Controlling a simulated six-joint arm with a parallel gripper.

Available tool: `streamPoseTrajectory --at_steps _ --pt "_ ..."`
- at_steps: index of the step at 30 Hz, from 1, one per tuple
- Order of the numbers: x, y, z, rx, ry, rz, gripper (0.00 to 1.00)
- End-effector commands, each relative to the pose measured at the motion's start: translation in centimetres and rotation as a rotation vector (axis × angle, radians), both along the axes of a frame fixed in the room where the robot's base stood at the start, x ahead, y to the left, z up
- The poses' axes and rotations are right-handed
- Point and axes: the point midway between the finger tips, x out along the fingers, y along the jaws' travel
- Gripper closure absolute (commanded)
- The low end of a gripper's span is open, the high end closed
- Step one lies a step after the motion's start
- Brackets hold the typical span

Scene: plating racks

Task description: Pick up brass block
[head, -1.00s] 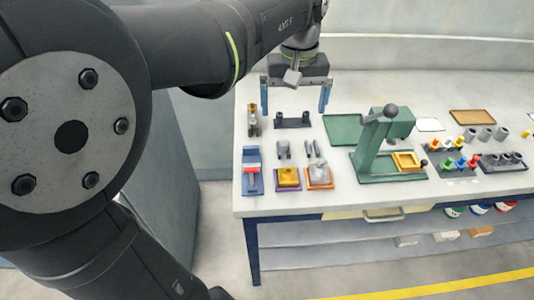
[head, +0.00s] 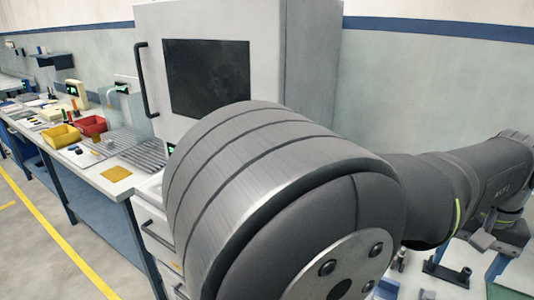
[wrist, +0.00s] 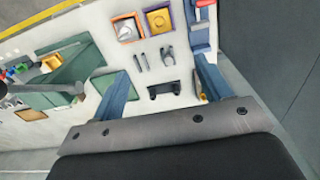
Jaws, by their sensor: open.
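The brass block (wrist: 158,19) shows in the wrist view as a yellow-gold piece in a purple-rimmed tray (wrist: 175,26) near the top of the picture. My gripper (wrist: 156,66) is open, its two blue fingers wide apart and nothing between their tips. The block appears beyond the fingertips, in line with the gap between them. In the head view the brass block is out of sight, and the fingers cannot be made out clearly at the right edge.
An orange-rimmed tray (wrist: 127,27) with a grey piece lies beside the purple one. A dark holder (wrist: 164,90) and small grey tools lie nearer. A green press (wrist: 65,66) stands at left. In the head view, red (head: 91,125) and yellow (head: 61,136) bins stand on another bench.

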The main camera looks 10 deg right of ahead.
Motion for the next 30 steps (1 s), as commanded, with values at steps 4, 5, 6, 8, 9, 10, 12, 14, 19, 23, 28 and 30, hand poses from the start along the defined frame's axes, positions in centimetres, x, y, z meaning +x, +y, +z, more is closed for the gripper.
streamPoseTrajectory --at_steps 4,5,6,8,9,10,12,14,19,23,28,30 --pt "0.0 0.0 0.0 0.0 0.0 0.0 0.45" --pt "0.0 0.0 0.0 0.0 0.0 0.0 0.45" --pt "0.0 0.0 0.0 0.0 0.0 0.0 0.45" --pt "0.0 0.0 0.0 0.0 0.0 0.0 0.45" --pt "0.0 0.0 0.0 0.0 0.0 0.0 0.45" --pt "0.0 0.0 0.0 0.0 0.0 -0.003 0.45" --pt "0.0 0.0 -0.1 0.0 0.0 -0.025 0.45" --pt "0.0 0.0 -0.4 0.001 0.0 -0.069 0.45" --pt "0.0 0.1 -1.7 0.002 0.001 -0.335 0.45" --pt "0.0 0.3 -2.9 0.001 0.001 -0.59 0.45" --pt "0.0 0.4 -4.1 0.001 0.001 -0.865 0.45" --pt "0.0 0.5 -4.4 0.001 0.001 -0.943 0.45"
